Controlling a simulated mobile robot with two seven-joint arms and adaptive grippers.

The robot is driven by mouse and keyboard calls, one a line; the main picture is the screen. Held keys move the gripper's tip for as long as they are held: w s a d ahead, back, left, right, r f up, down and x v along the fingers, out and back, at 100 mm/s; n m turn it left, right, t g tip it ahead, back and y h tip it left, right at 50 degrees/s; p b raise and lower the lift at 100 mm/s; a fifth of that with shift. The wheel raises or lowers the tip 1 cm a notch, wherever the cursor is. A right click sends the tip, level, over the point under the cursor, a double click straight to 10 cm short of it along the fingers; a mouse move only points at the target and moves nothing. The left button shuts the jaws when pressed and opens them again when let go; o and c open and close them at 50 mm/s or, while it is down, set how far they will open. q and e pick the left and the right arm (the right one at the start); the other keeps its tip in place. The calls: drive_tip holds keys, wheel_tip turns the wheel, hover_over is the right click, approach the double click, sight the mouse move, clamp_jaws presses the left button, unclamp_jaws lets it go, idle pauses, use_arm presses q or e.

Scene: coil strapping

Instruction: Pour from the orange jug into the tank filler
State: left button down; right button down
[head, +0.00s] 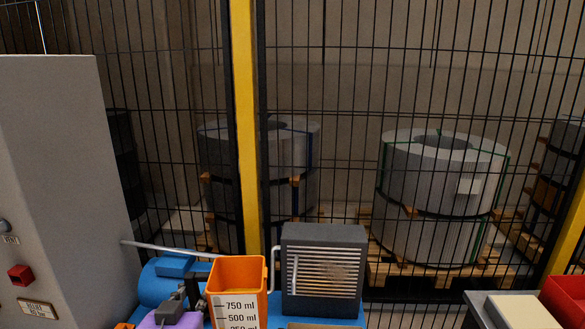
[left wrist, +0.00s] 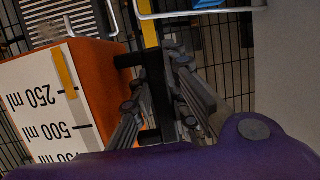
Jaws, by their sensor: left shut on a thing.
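The orange jug (head: 238,272) stands out at the bottom middle of the head view, roughly upright, its open top showing and a white ml scale on its front. The jug also fills the left of the left wrist view (left wrist: 92,62), where its scale reads upside down. My left gripper (head: 182,299), on a purple wrist, is at the jug's left side and shut on it, with the fingers (left wrist: 150,95) around a dark upright part beside its wall. Blue tank-like equipment (head: 158,284) lies behind and left of the jug. I cannot make out the tank filler. My right gripper is out of view.
A dark grey finned cooler (head: 323,270) stands close right of the jug. A grey cabinet (head: 60,180) with a red switch rises at left. A mesh fence with a yellow post (head: 244,130) closes off the back. A red bin (head: 565,298) is at lower right.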

use_arm(q)
drive_tip(key=shift+s+d+h, duration=0.4)
drive_tip(key=shift+s+d, duration=0.65)
drive_tip(key=shift+s, duration=0.1)
idle(0.3)
